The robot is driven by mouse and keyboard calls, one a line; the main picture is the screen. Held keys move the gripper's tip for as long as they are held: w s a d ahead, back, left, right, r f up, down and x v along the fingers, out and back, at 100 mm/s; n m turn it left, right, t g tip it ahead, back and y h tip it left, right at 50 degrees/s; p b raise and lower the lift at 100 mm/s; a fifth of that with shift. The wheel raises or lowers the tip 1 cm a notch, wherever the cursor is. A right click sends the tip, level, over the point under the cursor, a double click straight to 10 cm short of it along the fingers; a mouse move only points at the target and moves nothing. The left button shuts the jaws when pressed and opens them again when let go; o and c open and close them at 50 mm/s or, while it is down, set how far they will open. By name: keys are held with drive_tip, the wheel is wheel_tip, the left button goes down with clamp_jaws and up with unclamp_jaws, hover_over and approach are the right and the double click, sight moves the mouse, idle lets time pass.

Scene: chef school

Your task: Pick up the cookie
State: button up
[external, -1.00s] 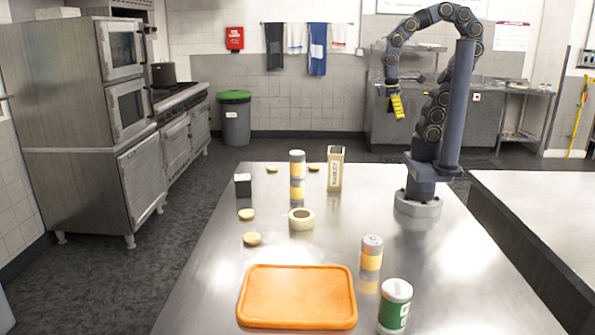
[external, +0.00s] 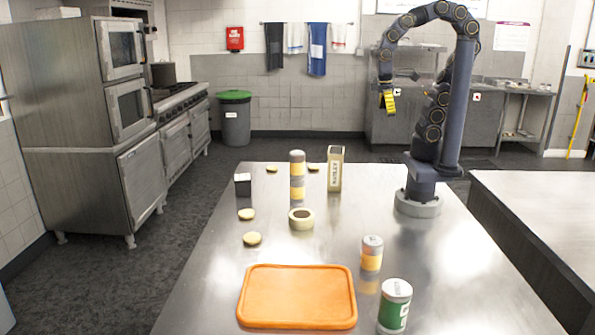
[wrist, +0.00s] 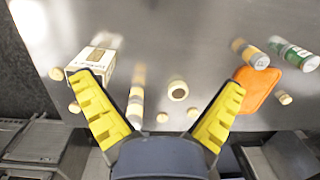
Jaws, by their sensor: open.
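Several round, pale tan cookies lie on the steel table. In the external view, one cookie (external: 252,238) is left of a cream ring-shaped item, another cookie (external: 246,214) is just behind it, and two more lie near the far edge. The wrist view shows cookies too, one of them (wrist: 162,117) low between the fingers and another (wrist: 285,99) beside the orange tray.
An orange tray (external: 297,297) lies at the table's near end, with a green can (external: 394,306) and an orange-banded can (external: 372,253) to its right. A tall banded cylinder (external: 297,178), a tall box (external: 335,169), a small black box (external: 242,185) and the cream ring (external: 301,219) stand farther back.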

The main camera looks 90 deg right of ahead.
drive_tip(key=w+d+f+m+t+y, duration=0.1)
drive_tip(key=w+d+f+m, duration=0.15)
drive_tip(key=w, duration=0.85)
drive_tip(key=w+d+f+m+t+y, duration=0.1)
drive_tip(key=w+d+f+m, duration=0.2)
drive_tip(key=w, duration=0.8)
drive_tip(key=m+h, duration=0.2)
drive_tip(key=m, duration=1)
hover_over(314, 165)
drive_tip(key=shift+n+g, duration=0.25)
drive_tip(key=shift+g, duration=0.05)
drive_tip(key=f, duration=1.8)
drive_tip(key=shift+s+f, duration=0.2)
drive_tip(key=shift+f, duration=0.1)
drive_tip(key=shift+w+f, duration=0.15)
drive_tip(key=shift+f, duration=1.7)
drive_tip(key=shift+w+f, duration=0.1)
drive_tip(key=shift+f, duration=1.7)
drive_tip(key=c, duration=1.2)
